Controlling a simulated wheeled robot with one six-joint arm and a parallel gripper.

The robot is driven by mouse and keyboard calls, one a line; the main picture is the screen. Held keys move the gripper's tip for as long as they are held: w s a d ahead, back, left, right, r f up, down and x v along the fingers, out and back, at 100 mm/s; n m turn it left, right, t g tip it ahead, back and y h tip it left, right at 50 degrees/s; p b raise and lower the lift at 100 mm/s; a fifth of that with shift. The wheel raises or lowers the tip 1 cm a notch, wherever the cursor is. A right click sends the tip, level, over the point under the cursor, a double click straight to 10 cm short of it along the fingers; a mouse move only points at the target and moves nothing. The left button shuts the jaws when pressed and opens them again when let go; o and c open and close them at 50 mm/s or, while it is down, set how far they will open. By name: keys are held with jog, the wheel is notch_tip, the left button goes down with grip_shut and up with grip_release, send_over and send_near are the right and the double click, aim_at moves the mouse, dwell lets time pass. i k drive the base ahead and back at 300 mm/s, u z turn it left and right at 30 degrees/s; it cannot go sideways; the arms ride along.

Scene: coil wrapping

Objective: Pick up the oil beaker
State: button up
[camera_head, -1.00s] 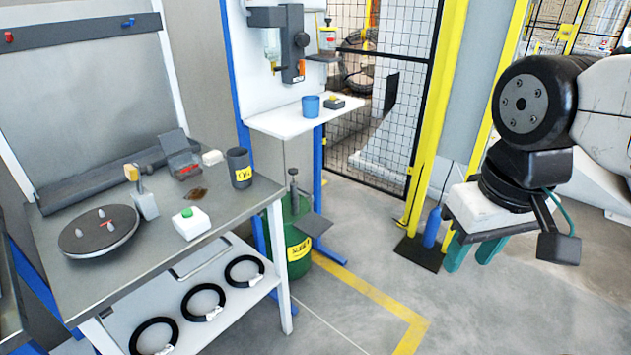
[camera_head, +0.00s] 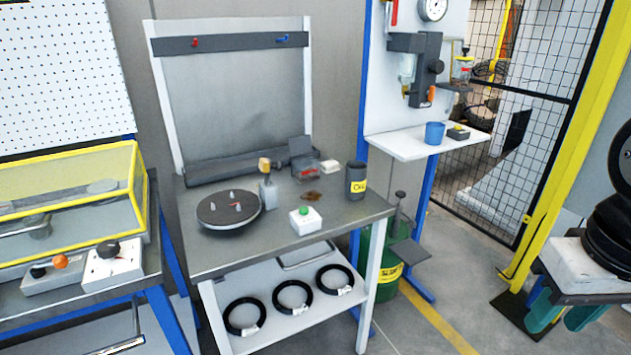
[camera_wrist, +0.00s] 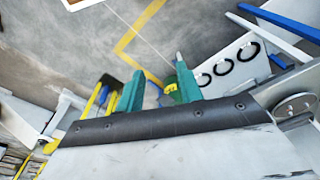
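The oil beaker (camera_head: 356,179) is a dark grey cylinder with a yellow label. It stands upright at the right end of the grey workbench (camera_head: 270,240) in the head view. My gripper (camera_head: 560,312) is at the lower right of the head view, well apart from the beaker. In the wrist view its two green fingers (camera_wrist: 158,92) stand wide apart with nothing between them, above the floor. The beaker cannot be made out in the wrist view.
On the bench are a round turntable (camera_head: 229,209), a white box with a green button (camera_head: 305,219) and a brown stain (camera_head: 307,196). A blue cup (camera_head: 434,133) stands on a white shelf. A green canister (camera_head: 385,260) stands right of the bench. Floor before my gripper is clear.

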aim_at(356, 174)
jog(key=i, duration=1.1)
jog(key=z, duration=0.1)
